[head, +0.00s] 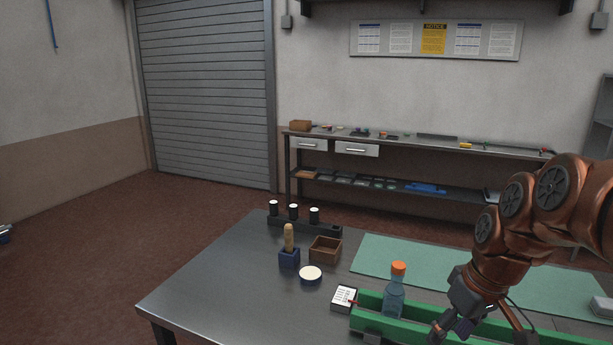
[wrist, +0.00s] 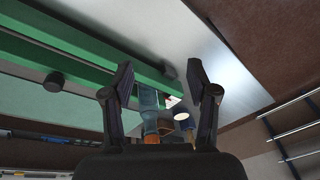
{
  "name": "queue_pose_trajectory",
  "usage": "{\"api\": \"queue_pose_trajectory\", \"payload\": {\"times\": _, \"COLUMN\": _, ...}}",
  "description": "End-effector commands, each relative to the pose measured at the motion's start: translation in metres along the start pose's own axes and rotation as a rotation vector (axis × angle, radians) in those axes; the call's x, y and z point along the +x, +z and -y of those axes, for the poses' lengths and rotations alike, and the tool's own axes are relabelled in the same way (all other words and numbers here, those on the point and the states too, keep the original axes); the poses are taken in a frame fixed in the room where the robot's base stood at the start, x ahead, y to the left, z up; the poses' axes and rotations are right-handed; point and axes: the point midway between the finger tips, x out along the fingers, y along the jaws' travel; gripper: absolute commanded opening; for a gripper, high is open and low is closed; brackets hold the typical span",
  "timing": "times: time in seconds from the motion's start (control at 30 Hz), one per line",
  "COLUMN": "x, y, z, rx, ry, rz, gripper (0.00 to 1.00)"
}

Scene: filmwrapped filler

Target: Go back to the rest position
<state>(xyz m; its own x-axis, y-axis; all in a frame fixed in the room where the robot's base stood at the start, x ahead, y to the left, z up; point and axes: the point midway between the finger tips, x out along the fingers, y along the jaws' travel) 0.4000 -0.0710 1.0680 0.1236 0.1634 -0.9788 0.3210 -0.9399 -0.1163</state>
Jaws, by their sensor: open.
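My copper-coloured arm reaches in from the right in the head view, with my gripper (head: 468,318) low over the green trough (head: 425,329). In the wrist view my gripper (wrist: 161,68) is open, its two dark fingers spread apart with nothing held between them. A blue translucent bottle with an orange cap (head: 394,297) stands upright at the trough's left end, to the left of my gripper. In the wrist view the bottle (wrist: 149,112) shows beyond the fingers, partly overlapped by the left one. The trough (wrist: 85,62) crosses the upper left there.
On the metal table (head: 215,290) are a white card (head: 343,297), a round white-topped jar (head: 310,274), a wooden box (head: 325,250), a blue holder with a wooden handle (head: 289,250) and a dark rack (head: 325,227). A green mat (head: 400,254) lies behind the trough. The table's left front is clear.

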Motion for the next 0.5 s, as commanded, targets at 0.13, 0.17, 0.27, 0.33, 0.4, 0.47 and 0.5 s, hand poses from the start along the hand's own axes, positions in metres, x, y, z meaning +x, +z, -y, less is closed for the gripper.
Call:
{"api": "queue_pose_trajectory", "payload": {"times": 0.13, "x": 0.016, "y": 0.042, "z": 0.052, "rx": 0.055, "ry": 0.009, "rz": 0.093, "gripper": 0.59}}
{"api": "queue_pose_trajectory", "payload": {"times": 0.17, "x": 0.019, "y": 0.051, "z": 0.06, "rx": 0.07, "ry": 0.014, "rz": 0.109, "gripper": 0.59}}
{"api": "queue_pose_trajectory", "payload": {"times": 0.27, "x": 0.03, "y": 0.084, "z": 0.085, "rx": 0.126, "ry": 0.033, "rz": 0.166, "gripper": 0.59}}
{"api": "queue_pose_trajectory", "payload": {"times": 0.33, "x": 0.037, "y": 0.109, "z": 0.098, "rx": 0.168, "ry": 0.049, "rz": 0.203, "gripper": 0.59}}
{"api": "queue_pose_trajectory", "payload": {"times": 0.4, "x": 0.043, "y": 0.131, "z": 0.108, "rx": 0.21, "ry": 0.067, "rz": 0.235, "gripper": 0.59}}
{"api": "queue_pose_trajectory", "payload": {"times": 0.47, "x": 0.048, "y": 0.149, "z": 0.115, "rx": 0.243, "ry": 0.081, "rz": 0.258, "gripper": 0.59}}
{"api": "queue_pose_trajectory", "payload": {"times": 0.5, "x": 0.05, "y": 0.158, "z": 0.118, "rx": 0.264, "ry": 0.091, "rz": 0.269, "gripper": 0.59}}
